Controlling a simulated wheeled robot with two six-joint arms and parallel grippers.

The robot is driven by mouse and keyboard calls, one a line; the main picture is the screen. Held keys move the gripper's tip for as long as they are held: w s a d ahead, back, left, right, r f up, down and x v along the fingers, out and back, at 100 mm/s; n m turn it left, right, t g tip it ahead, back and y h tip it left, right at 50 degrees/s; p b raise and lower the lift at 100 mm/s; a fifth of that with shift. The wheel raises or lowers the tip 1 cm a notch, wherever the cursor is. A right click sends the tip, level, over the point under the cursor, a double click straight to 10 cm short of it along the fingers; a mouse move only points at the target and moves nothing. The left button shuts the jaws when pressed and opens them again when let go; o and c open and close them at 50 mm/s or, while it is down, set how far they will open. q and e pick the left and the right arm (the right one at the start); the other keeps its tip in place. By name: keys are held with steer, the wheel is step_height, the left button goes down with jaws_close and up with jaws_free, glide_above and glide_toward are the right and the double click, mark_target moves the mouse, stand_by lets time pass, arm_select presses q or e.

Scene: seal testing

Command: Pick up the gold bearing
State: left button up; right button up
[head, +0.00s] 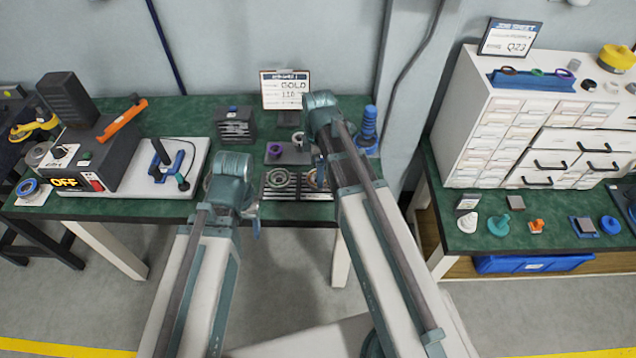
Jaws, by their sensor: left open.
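A dark slotted rack (296,194) on the green bench holds ring-shaped bearings. A silver-grey bearing (279,178) lies at its left. A bearing with a warmer, gold-brown tint (312,180) lies at its right, partly hidden by my right arm; its colour is hard to be sure of. My left gripper (254,222) is small in view at the bench's front edge, left of and nearer than the rack, open and apart from the bearings. My right arm reaches over the bench right of the rack; its gripper is hidden behind the arm.
A tester reading OFF (85,165) and a white-based fixture (180,190) stand left. A dark block (236,125), a plate with a purple ring (285,153) and a blue stack (368,128) surround the rack. A drawer cabinet (465,130) stands right.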

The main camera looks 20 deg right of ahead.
step_height(320, 180, down, 3)
steer(key=shift+f+b, duration=0.2)
steer(key=shift+b, duration=1.05)
arm_select(q)
step_height(320, 180, down, 3)
steer(key=shift+f, duration=0.15)
arm_select(e)
steer(key=shift+r, duration=0.1)
steer(key=c, duration=1.5)
steer(key=shift+r, duration=0.1)
